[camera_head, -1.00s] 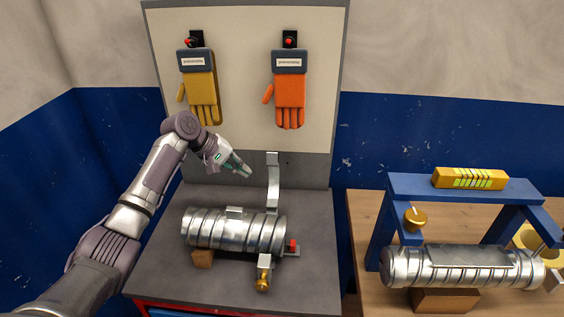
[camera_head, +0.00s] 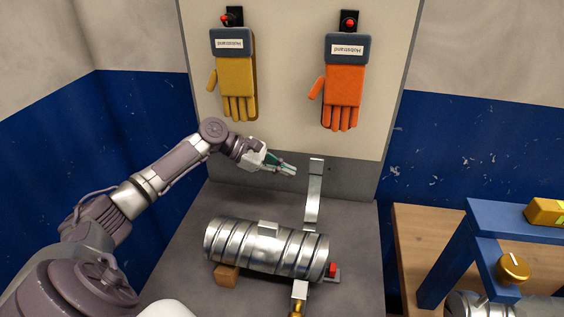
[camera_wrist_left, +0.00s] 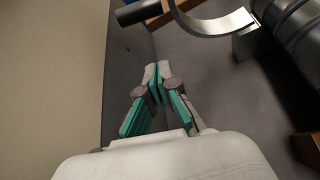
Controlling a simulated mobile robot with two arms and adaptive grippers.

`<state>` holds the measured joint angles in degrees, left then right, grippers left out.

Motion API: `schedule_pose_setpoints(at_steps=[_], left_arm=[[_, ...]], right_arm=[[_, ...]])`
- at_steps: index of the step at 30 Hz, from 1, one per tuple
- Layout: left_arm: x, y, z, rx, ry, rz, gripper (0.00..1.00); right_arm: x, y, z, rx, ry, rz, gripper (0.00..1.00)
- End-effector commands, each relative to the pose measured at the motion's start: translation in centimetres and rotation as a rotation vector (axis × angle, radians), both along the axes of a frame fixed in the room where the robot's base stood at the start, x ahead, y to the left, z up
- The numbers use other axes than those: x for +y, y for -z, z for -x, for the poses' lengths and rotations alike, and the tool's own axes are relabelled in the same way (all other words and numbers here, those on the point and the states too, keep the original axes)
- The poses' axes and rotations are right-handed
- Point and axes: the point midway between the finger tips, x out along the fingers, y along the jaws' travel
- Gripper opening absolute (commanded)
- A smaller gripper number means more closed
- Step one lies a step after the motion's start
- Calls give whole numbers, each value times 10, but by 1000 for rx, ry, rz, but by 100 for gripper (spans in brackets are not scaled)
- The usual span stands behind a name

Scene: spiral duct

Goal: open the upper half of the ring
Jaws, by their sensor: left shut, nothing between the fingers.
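The ring's upper half (camera_head: 314,200) is a curved metal strip. It stands swung up behind the right end of the silver spiral duct (camera_head: 262,247), off the duct. The ring's lower part (camera_head: 300,290) shows at the duct's front right, with a brass knob (camera_head: 296,309) cut by the frame edge. My left gripper (camera_head: 291,171) is shut and empty, just left of the strip's top end and apart from it. In the left wrist view, the closed fingertips (camera_wrist_left: 157,70) are below the curved strip (camera_wrist_left: 215,25), with the duct (camera_wrist_left: 297,35) at upper right. My right gripper is out of view.
The duct rests on a wooden block (camera_head: 227,276) on a grey bench (camera_head: 190,275). A red piece (camera_head: 333,270) sits by its right end. A panel with yellow (camera_head: 238,80) and orange gloves (camera_head: 343,90) stands behind. A blue frame (camera_head: 455,260) stands on the right table.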

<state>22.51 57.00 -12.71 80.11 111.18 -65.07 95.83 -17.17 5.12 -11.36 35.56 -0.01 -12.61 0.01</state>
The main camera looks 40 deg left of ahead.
Motion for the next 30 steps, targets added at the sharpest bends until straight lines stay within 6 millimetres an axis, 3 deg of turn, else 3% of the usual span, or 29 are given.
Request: schedule_pose_setpoints(at_steps=[8,9,15,30], left_arm=[[-44,26,-30,-1,2,2,0],[-43,12,-28,-5,1,-4,0],[-50,-6,-23,-1,1,-3,0],[-52,-13,-21,-8,1,-5,0]], right_arm=[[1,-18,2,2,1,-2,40],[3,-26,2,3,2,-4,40],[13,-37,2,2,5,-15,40],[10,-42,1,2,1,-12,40]])
